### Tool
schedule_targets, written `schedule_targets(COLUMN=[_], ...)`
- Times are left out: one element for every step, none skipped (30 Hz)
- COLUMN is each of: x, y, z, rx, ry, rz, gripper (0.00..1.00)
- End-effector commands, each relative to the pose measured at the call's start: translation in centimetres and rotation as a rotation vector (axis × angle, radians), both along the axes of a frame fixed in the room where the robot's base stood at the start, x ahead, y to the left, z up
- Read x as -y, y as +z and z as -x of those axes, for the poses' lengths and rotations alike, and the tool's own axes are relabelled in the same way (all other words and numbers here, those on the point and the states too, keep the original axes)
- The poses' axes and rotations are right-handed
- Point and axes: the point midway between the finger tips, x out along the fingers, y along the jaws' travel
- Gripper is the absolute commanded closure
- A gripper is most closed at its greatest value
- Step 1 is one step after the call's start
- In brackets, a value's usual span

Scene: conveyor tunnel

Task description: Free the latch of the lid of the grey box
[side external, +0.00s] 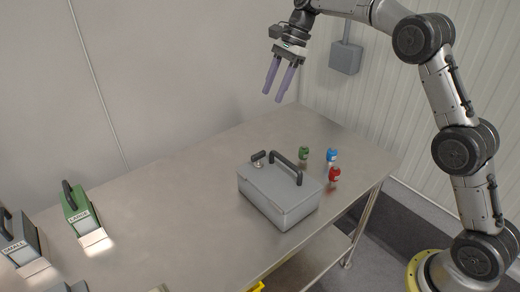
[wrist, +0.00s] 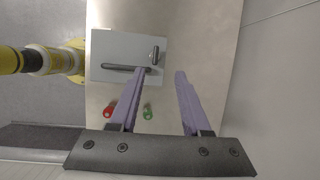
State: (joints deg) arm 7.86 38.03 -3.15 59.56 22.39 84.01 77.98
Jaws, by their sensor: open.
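The grey box (side external: 275,199) stands on the metal table with its lid shut. A dark arched handle (side external: 286,163) and a small latch (side external: 259,157) sit on the lid; the latch is near the lid's back-left edge. In the wrist view I look down on the box (wrist: 108,48), with the handle (wrist: 125,68) and the latch (wrist: 154,54) near its right edge. My gripper (side external: 272,97) is open and empty, high above the table and apart from the box. Its two purple fingers (wrist: 157,73) show in the wrist view, the left one close to the latch in the picture.
A green tunnel-shaped block (side external: 76,211) and a grey one (side external: 18,238) stand at the far left. The table (side external: 180,205) between is clear.

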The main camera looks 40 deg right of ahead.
Motion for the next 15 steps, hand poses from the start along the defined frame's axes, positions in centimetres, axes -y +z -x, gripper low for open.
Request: schedule_targets(x=[0.4,0.6,0.8,0.9,1.0,1.1,1.1,1.1,1.1,1.1,1.0,0.8,0.6,0.4,0.2], y=[-1.9,-2.8,-3.9,-4.6,-5.1,-5.7,-6.0,-6.3,-6.6,-6.8,-7.0,-7.4,-7.8,-8.3,-8.9], z=[-0.7,-1.0,-1.1,-1.2,-1.2,-1.2,-1.2,-1.2,-1.2,-1.2,-1.2,-1.2,-1.1,-1.1,-1.1], rx=[-0.026,-0.039,-0.056,-0.069,-0.079,-0.089,-0.094,-0.098,-0.101,-0.102,-0.101,-0.101,-0.102,-0.102,-0.103], ry=[-0.005,-0.008,-0.010,-0.012,-0.014,-0.015,-0.016,-0.017,-0.017,-0.018,-0.019,-0.018,-0.017,-0.017,-0.017], rz=[-0.005,-0.006,-0.009,-0.010,-0.012,-0.013,-0.014,-0.015,-0.015,-0.015,-0.015,-0.015,-0.015,-0.015,-0.015], gripper=[0.53,0.53,0.53,0.53,0.53,0.53,0.53,0.53,0.53,0.53,0.53,0.53,0.53,0.53,0.53])
